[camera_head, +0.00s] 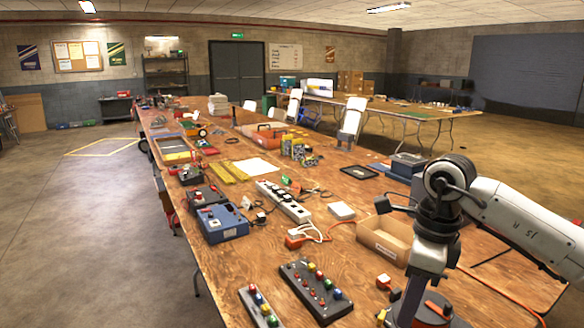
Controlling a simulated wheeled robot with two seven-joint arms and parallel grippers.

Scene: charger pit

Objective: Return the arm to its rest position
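My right arm (520,217) comes in from the right edge. It bends at a grey and black joint over the right side of the long wooden table (345,268). From there its lower part runs down toward the bottom edge. My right gripper (414,308) is low in the picture, near the table's front right. Its fingertips are not clear, so I cannot tell whether it is open or shut, or whether it holds anything. My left arm and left gripper are not in view.
Near my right arm are an open cardboard box (385,240) and a black button panel (316,290). A power strip (283,202), a blue case (222,223) and several tools crowd the table. Chairs and a second table (400,107) stand behind. The floor at left is clear.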

